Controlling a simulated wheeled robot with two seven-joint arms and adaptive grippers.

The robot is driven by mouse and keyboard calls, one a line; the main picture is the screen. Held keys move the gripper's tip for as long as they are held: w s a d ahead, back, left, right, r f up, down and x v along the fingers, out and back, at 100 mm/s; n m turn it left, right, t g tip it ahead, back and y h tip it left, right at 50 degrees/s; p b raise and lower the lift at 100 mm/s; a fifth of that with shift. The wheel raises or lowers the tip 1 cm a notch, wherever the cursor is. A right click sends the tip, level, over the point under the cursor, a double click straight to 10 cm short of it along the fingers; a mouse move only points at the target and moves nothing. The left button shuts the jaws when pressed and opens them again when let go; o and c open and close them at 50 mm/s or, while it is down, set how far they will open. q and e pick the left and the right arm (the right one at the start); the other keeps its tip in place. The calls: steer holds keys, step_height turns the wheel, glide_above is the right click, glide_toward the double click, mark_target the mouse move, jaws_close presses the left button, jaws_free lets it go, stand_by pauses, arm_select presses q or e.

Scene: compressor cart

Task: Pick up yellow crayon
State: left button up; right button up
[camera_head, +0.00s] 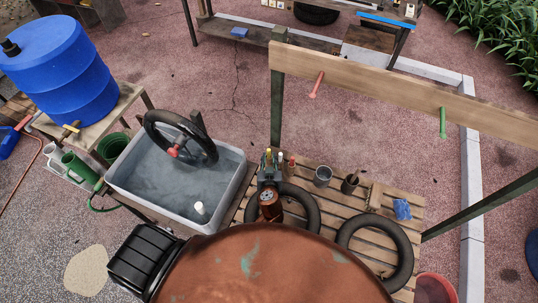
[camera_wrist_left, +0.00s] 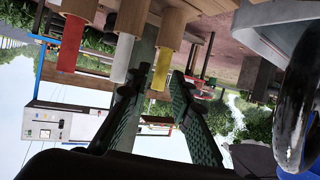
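In the head view, the yellow crayon (camera_head: 268,154) stands upright at the far edge of the slatted wooden table, with a white crayon (camera_head: 281,156) and a red crayon (camera_head: 291,161) to its right. My left gripper (camera_head: 268,163) is at the yellow crayon. The left wrist view looks upside down. There the yellow crayon (camera_wrist_left: 161,69) sits in a wooden holder (camera_wrist_left: 170,30), in line between the tips of my open left gripper (camera_wrist_left: 154,86). The white crayon (camera_wrist_left: 123,58) is close beside one fingertip, and the red crayon (camera_wrist_left: 70,44) is farther left. My right gripper is not in view.
Black rubber rings (camera_head: 372,240) lie on the slatted table (camera_head: 335,210). A metal cup (camera_head: 322,176) and a dark pot (camera_head: 350,184) stand right of the crayons. A water tub (camera_head: 150,185) is at left. A plank (camera_head: 400,90) on posts crosses behind.

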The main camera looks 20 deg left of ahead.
mark_target(269, 154)
arm_select(q)
steer(key=x, duration=0.4)
steer(key=shift+w+a+f+p, duration=0.1)
steer(key=shift+a+f+p, duration=0.05)
steer(key=shift+p, duration=0.2)
jaws_close()
